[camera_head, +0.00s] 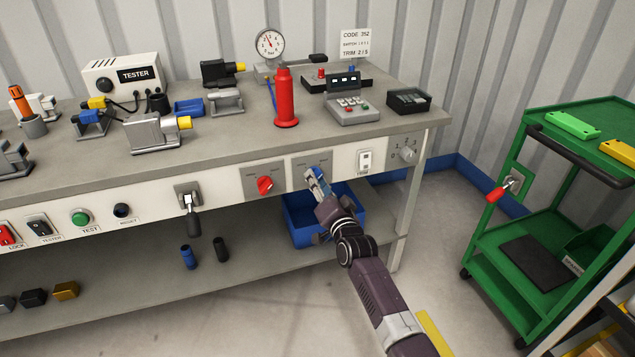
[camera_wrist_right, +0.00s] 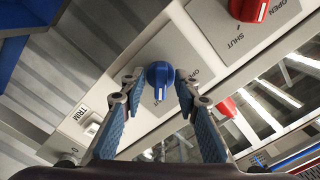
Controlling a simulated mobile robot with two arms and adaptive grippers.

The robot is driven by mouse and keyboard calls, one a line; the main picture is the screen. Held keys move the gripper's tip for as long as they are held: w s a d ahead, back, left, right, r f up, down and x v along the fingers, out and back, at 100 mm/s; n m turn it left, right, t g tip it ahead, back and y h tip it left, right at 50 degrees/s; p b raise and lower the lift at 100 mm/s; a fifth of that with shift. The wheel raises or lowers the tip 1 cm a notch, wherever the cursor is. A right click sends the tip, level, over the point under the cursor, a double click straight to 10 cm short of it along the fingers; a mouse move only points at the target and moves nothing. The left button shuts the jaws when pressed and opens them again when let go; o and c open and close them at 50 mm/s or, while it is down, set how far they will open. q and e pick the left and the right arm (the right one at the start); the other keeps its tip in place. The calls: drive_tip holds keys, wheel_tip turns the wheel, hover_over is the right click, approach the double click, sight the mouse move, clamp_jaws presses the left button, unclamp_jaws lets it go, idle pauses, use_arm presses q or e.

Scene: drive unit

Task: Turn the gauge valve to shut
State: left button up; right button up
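A blue valve knob (camera_wrist_right: 159,76) sits on a light plate on the bench's front panel in the right wrist view. My right gripper (camera_wrist_right: 158,92) is open, with one finger on each side of the blue knob and small gaps visible. In the head view the right gripper (camera_head: 318,180) is at the panel and largely hides that knob. A red valve knob (camera_head: 265,185) is to its left; its plate reads OPEN and SHUT in the wrist view (camera_wrist_right: 249,9). My left gripper is not in view.
A round gauge (camera_head: 270,43) stands on the bench top (camera_head: 230,133). A trim switch (camera_head: 365,160) and a grey dial (camera_head: 404,150) are right of the valves. A blue bin (camera_head: 298,222) is on the shelf below. A green cart (camera_head: 530,130) stands at right.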

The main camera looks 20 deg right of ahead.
drive_tip(key=s, duration=1.2)
drive_tip(key=shift+d, duration=0.2)
